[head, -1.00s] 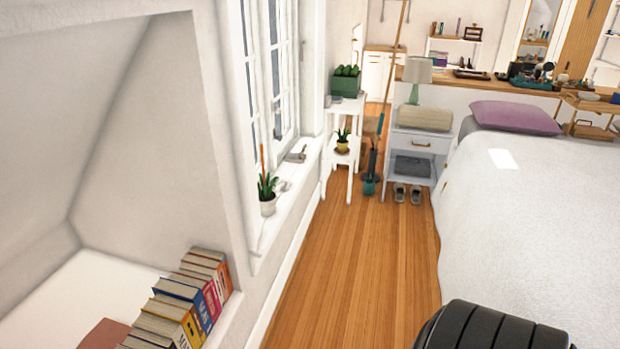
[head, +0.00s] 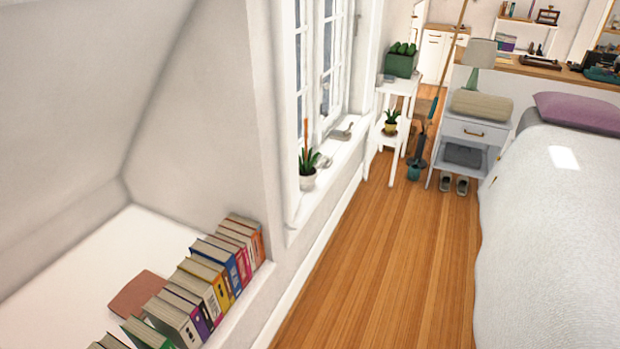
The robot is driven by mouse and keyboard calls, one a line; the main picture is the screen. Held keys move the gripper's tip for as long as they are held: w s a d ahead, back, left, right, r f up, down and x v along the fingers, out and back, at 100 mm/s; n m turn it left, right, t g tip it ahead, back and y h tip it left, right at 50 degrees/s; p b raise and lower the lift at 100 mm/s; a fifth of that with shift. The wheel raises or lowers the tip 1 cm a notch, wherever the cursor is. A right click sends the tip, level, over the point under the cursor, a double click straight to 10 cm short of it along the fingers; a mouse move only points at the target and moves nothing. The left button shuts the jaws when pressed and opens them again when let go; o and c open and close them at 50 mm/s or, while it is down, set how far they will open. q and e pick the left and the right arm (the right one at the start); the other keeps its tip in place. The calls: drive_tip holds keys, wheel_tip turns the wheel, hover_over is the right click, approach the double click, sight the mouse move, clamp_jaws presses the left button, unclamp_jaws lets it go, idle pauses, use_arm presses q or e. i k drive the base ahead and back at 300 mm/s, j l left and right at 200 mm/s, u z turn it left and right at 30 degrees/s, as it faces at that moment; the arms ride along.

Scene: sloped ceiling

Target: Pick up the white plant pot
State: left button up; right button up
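The white plant pot (head: 308,180) stands upright on the white window sill (head: 337,166), left of the picture's middle. A green leafy plant (head: 308,160) grows in it, and a thin orange-brown stick rises from it. Neither of my grippers is in the head view, so I cannot see whether they are open or shut.
A row of books (head: 205,280) stands on a white ledge at lower left. A white stand (head: 398,90) holds a yellow pot (head: 390,128) and a green planter (head: 401,64). The bed (head: 560,220) fills the right. The wooden floor (head: 390,270) between is clear.

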sight(307, 172)
drive_tip(key=i+l+u, duration=0.45)
drive_tip(key=i+l, duration=0.65)
drive_tip(key=l, duration=0.05)
